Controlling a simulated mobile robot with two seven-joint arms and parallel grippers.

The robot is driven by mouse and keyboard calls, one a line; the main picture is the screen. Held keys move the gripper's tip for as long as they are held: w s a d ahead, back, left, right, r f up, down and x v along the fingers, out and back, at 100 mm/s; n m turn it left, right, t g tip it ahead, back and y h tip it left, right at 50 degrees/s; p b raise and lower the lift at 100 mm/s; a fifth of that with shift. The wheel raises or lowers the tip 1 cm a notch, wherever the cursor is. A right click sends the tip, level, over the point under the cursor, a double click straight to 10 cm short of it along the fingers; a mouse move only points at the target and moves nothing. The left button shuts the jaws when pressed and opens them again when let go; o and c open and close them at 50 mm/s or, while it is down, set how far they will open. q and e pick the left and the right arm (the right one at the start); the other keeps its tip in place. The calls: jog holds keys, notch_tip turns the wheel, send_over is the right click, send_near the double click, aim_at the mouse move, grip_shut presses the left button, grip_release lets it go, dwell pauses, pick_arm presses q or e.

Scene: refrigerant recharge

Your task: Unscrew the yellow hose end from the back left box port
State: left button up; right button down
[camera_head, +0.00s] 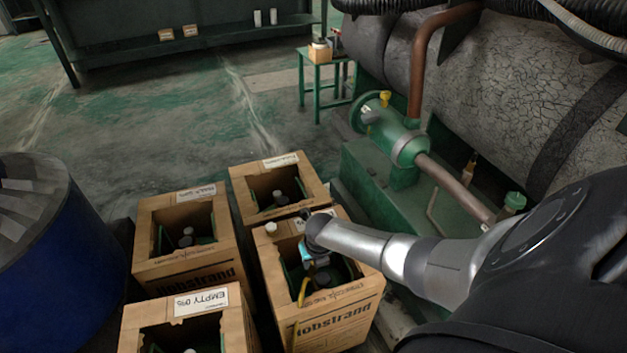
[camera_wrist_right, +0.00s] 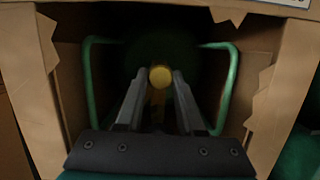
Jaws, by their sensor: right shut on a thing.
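My right gripper (camera_head: 312,268) reaches down into the open top of the right-hand cardboard box (camera_head: 340,313) of the group. In the right wrist view its two fingers (camera_wrist_right: 158,90) close on the yellow hose end (camera_wrist_right: 160,77), whose round yellow top shows between the tips. The yellow hose (camera_head: 302,291) also shows at the box's front edge in the head view. The port under the hose end is hidden in the dark box. Green handles (camera_wrist_right: 88,90) stand on both sides of the fingers. My left gripper is not in view.
Other open boxes stand close by: one behind (camera_head: 243,186), one at left (camera_head: 147,225), and one in front marked EMPTY 0% (camera_head: 130,325). A blue drum (camera_head: 50,240) is at far left. Green machinery (camera_head: 385,205) stands right of the boxes.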

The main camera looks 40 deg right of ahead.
jog(key=shift+n+b, duration=0.4)
jog(key=shift+n, duration=0.8)
jog(key=shift+f+y, duration=0.1)
jog(key=shift+y, duration=0.2)
jog(key=shift+d+n+b, duration=0.1)
jog(key=shift+n+b, duration=0.3)
jog(key=shift+d+n+b, duration=0.1)
jog(key=shift+n+b, duration=0.3)
jog(key=shift+n, duration=0.4)
jog(key=shift+w+a+n+y, duration=0.1)
jog(key=shift+a+n+y, duration=0.2)
